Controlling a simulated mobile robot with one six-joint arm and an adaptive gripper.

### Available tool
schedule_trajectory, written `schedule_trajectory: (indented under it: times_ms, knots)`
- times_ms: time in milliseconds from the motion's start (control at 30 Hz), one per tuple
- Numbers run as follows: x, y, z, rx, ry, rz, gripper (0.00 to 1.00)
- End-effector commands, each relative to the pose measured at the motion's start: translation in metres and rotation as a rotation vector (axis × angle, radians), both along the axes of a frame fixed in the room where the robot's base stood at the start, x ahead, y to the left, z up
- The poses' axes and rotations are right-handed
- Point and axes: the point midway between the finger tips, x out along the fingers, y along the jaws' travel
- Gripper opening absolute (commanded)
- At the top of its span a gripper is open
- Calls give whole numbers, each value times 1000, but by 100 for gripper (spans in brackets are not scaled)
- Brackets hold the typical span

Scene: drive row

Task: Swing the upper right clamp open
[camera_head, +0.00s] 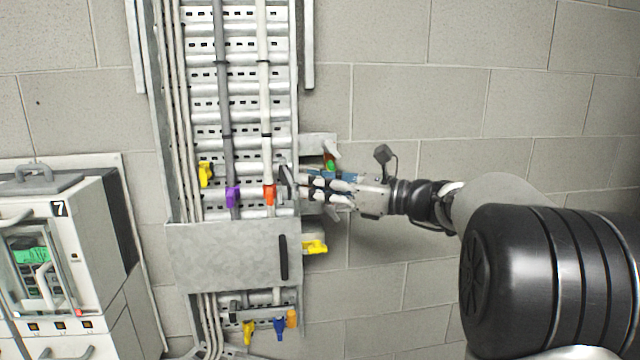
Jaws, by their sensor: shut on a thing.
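My gripper (298,188) reaches in from the right, its fingers pointing left at the right rail of the upright cable tray (194,60). It is shut on a small dark grey upright piece (286,180) at that rail. I take this piece for the upper right clamp; the fingers hide much of it, and how far it is swung cannot be told. An orange-red cable fitting (269,194) sits just left of the fingertips, and a purple one (232,197) farther left.
A grey metal cover (215,258) with a black handle (283,257) spans the tray below my gripper. A yellow piece (315,247) sticks out at its right. A green-tipped part (330,163) is just above my gripper. A white cabinet (90,235) stands left.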

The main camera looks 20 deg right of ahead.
Motion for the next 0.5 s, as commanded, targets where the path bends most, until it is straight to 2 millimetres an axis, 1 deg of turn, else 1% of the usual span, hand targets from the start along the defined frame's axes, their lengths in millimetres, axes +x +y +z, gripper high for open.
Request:
schedule_trajectory:
  times_ms: [67,100,400,500]
  knots:
    - [3,-1,3,1,-7,-10,0]
    - [3,-1,3,1,-7,-10,22]
    - [3,-1,2,2,-4,-11,41]
    - [3,-2,1,1,-1,-11,41]
